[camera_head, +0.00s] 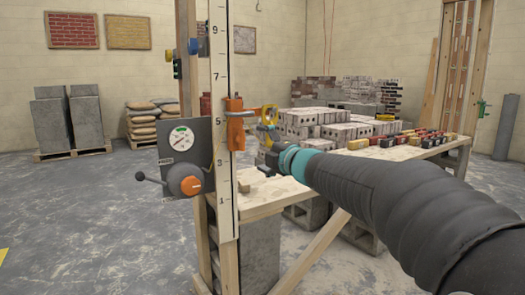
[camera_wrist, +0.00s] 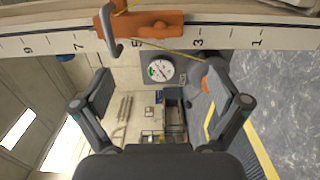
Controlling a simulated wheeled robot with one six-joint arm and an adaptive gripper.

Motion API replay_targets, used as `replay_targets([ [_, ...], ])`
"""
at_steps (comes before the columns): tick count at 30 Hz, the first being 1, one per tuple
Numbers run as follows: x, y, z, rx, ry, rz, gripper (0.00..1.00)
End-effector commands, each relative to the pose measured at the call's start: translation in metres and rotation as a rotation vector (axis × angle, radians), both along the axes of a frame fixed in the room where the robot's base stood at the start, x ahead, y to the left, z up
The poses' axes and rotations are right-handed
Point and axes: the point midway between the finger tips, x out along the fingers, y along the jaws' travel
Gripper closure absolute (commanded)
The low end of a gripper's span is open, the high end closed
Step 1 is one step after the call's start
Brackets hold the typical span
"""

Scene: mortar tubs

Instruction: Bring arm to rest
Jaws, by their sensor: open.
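My arm reaches in from the right in the head view. My gripper (camera_head: 265,140) is beside the upright post (camera_head: 221,75) with the numbered scale. The wrist view shows my gripper (camera_wrist: 160,74) open, its two fingers apart with nothing between them. An orange clamp (camera_head: 235,123) sits on the post near the 5 mark. The clamp (camera_wrist: 150,25) lies beyond the fingertips in the wrist view, with a grey hook (camera_wrist: 112,35) and a thin yellow line. I cannot tell the exact gap between fingers and clamp.
A gauge box (camera_head: 184,150) with an orange knob and black lever is fixed left of the post. A wooden bench (camera_head: 262,197) stands behind, under my arm. Stacked blocks (camera_head: 320,125) stand farther back. Open floor (camera_head: 90,220) lies at the left.

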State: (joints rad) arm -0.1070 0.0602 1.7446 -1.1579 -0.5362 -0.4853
Motion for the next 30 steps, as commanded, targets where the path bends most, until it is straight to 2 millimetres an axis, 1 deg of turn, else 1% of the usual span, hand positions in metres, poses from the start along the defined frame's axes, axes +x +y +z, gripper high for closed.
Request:
replay_targets([
  [2,0.002,-0.002,-0.002,0.013,0.017,-0.013,0.02],
  [5,0.011,-0.017,-0.009,0.053,0.074,-0.093,0.02],
  [7,0.018,-0.037,-0.027,0.115,0.159,-0.194,0.02],
  [8,0.021,-0.047,-0.04,0.147,0.207,-0.246,0.02],
  [9,0.021,-0.061,-0.059,0.195,0.278,-0.323,0.02],
  [11,0.012,-0.084,-0.084,0.274,0.38,-0.441,0.02],
  [12,0.002,-0.099,-0.099,0.327,0.447,-0.52,0.02],
  [13,-0.008,-0.11,-0.11,0.365,0.498,-0.578,0.02],
  [14,-0.019,-0.121,-0.122,0.405,0.546,-0.639,0.02],
  [15,-0.037,-0.134,-0.135,0.46,0.61,-0.718,0.02],
  [17,-0.066,-0.151,-0.156,0.537,0.704,-0.826,0.02],
  [18,-0.088,-0.161,-0.169,0.586,0.765,-0.894,0.02],
  [20,-0.122,-0.171,-0.186,0.658,0.851,-0.988,0.02],
  [21,-0.145,-0.176,-0.197,0.703,0.908,-1.046,0.02],
  [23,-0.181,-0.181,-0.212,0.767,0.992,-1.127,0.02],
  [24,-0.206,-0.183,-0.221,0.81,1.046,-1.175,0.02],
  [25,-0.225,-0.183,-0.228,0.839,1.088,-1.21,0.02],
  [26,-0.243,-0.183,-0.234,0.868,1.128,-1.243,0.02],
  [27,-0.267,-0.182,-0.242,0.907,1.178,-1.28,0.02],
  [29,-0.3,-0.179,-0.251,0.959,1.246,-1.324,0.02],
  [30,-0.32,-0.176,-0.256,0.99,1.286,-1.345,0.02],
])
